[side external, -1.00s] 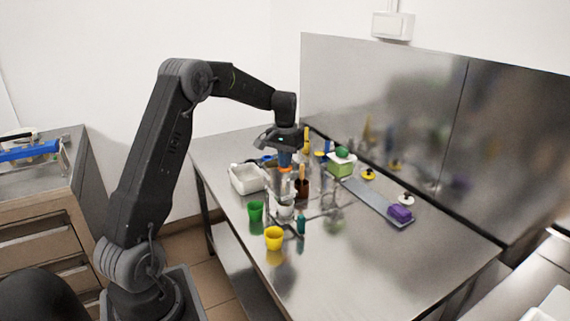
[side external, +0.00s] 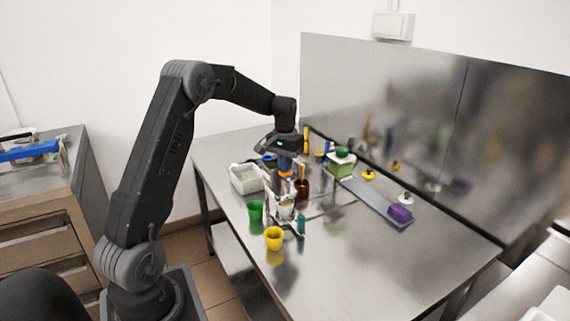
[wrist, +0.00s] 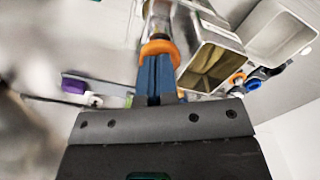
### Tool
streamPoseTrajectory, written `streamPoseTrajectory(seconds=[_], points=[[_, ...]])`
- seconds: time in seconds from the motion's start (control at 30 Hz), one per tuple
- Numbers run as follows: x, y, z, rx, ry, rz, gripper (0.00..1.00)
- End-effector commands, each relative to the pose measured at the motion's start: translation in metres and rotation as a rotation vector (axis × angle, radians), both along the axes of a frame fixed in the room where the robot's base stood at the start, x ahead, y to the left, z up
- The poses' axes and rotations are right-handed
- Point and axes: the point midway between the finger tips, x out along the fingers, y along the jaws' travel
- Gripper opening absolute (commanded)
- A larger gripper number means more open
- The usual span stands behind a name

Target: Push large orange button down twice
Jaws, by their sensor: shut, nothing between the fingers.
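The large orange button (side external: 286,174) sits on top of a small upright apparatus in the middle of the steel table. The fingers hide part of the button.
A white bin (side external: 246,180) stands left of the apparatus. A green cup (side external: 255,211) and a yellow cup (side external: 273,238) stand in front. A green-and-white box (side external: 341,164) and a strip with a purple block (side external: 400,213) lie to the right. The table's front right is clear.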

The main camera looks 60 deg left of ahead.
Motion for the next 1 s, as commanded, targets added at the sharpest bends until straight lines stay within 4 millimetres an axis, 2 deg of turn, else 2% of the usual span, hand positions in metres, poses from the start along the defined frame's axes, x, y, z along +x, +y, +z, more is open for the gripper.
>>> streamPoseTrajectory(seconds=[0.27,1.0], points=[[0.0,0.0,0.003,-0.002,0.003,0.0,0.0],[0.0,0.0,0.044,0.0,0.0,0.0,0.0]])
